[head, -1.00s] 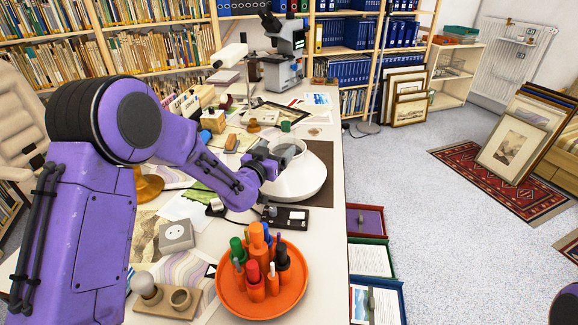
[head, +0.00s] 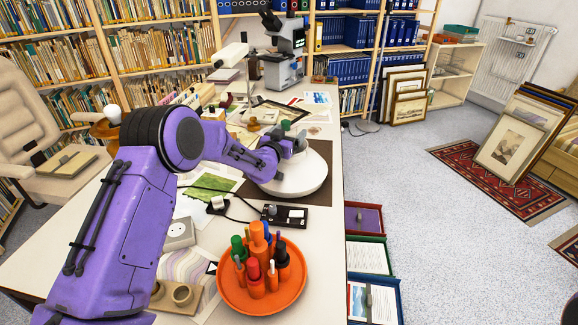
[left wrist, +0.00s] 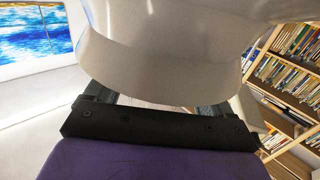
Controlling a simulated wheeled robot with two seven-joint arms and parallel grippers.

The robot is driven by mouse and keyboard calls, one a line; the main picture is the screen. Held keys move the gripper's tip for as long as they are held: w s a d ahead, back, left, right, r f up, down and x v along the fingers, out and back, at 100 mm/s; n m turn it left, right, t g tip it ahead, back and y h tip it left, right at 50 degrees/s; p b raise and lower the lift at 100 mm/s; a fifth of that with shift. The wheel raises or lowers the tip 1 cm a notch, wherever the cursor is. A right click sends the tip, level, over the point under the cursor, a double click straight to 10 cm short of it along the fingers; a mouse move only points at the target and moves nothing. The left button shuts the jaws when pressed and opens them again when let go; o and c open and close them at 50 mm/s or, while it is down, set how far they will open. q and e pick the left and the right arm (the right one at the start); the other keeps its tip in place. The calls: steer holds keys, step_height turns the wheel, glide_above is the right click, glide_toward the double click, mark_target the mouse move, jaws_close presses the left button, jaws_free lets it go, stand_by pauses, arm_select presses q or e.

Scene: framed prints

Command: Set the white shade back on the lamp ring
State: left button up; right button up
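The white shade (head: 290,186) sits wide side down on a dark mat (head: 320,158) on the table, with its narrow collar up. My left gripper (head: 290,146) is at the collar and hides most of it. In the left wrist view the collar (left wrist: 160,75) fills the space in front of the widely parted fingers (left wrist: 170,100); a firm grip does not show. A brass lamp top (head: 104,130) with a white bulb-like piece (head: 113,114) shows behind my left arm, which hides its lower part and most of the ring. My right gripper is not in view.
An orange tray (head: 262,292) of markers stands nearer on the table. A black box (head: 286,215) with a cable lies just before the shade. A microscope (head: 284,60) stands at the back. Open drawers (head: 366,252) jut out at the table's right side.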

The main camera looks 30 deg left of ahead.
arm_select(q)
jaws_close()
steer(key=shift+r, duration=0.15)
